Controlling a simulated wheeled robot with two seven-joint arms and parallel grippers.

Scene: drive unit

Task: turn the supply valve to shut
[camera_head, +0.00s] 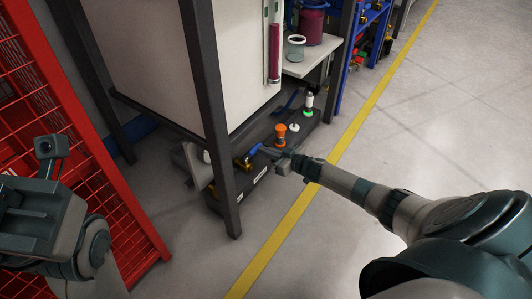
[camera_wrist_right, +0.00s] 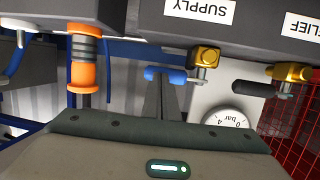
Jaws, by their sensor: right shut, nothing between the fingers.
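The supply valve has a brass body (camera_wrist_right: 205,58) and a blue handle (camera_wrist_right: 165,73); it sits under an upside-down SUPPLY label in the right wrist view. The handle reaches left from the brass body. In the head view the blue handle (camera_head: 254,150) shows low on the dark unit. My right gripper (camera_wrist_right: 165,92) is shut and empty, its fingertips right at the handle; I cannot tell if they touch it. In the head view the right gripper (camera_head: 277,156) is beside the valve. My left arm is at the left edge; its fingers do not show.
Beside the supply valve are the relief valve (camera_wrist_right: 290,72) with a black handle, a pressure gauge (camera_wrist_right: 228,118) and an orange fitting (camera_wrist_right: 82,72). A dark frame post (camera_head: 212,120) stands close left of the valve. A red mesh fence (camera_head: 100,180) is at left. Floor at right is clear.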

